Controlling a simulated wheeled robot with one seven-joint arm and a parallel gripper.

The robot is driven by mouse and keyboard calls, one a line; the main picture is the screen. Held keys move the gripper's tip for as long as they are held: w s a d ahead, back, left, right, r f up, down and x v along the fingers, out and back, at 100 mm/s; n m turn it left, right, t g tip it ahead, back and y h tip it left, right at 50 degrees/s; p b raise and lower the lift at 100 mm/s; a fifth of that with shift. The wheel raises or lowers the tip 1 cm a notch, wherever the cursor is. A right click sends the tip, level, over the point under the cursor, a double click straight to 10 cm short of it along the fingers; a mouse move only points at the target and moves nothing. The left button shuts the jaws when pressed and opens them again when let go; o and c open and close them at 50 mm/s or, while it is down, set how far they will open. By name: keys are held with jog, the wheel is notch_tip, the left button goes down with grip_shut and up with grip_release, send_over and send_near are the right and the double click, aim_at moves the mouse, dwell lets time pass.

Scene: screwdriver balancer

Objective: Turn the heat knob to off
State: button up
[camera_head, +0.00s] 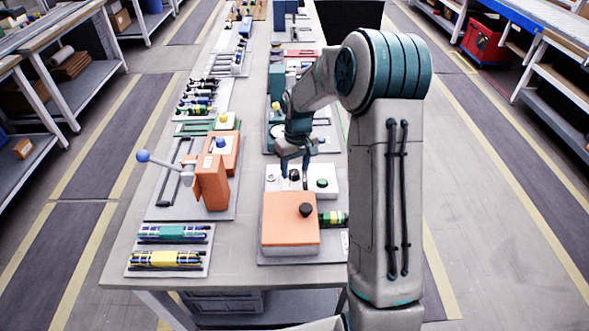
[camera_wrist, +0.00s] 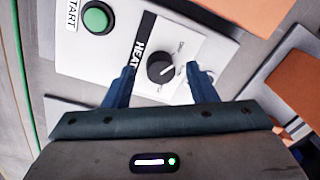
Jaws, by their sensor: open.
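The heat knob (camera_wrist: 161,68) is a round black dial with a white pointer line, on a white panel (camera_wrist: 75,60) beside a black "HEAT" label (camera_wrist: 143,40). In the wrist view the pointer aims toward the lower right; the small markings around it are too blurred to read. My gripper (camera_wrist: 160,78) is open, with one blue finger on each side of the knob and visible gaps between. Whether the fingers reach down to the knob's height I cannot tell. In the head view my gripper (camera_head: 294,180) is over the white panel and partly covers the knob.
A green button (camera_wrist: 96,18) by a "START" label is on the same panel. An orange lever stand (camera_head: 209,185) is to the left. Bare table shows between the two rows.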

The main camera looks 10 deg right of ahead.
aim_at(297, 171)
notch_tip(297, 171, up, 13)
jog(key=shift+d+f+b, duration=0.15)
jog(key=shift+d+b, duration=0.15)
jog(key=s+a+r+m+t, duration=0.1)
jog(key=s+r+m+t, duration=0.1)
jog(key=s, duration=2.5)
jog(key=shift+s+r+m+t+h, duration=0.3)
jog(key=shift+s+r+m+t, duration=0.1)
jog(key=shift+m+t, duration=0.2)
jog(key=shift+w, duration=0.1)
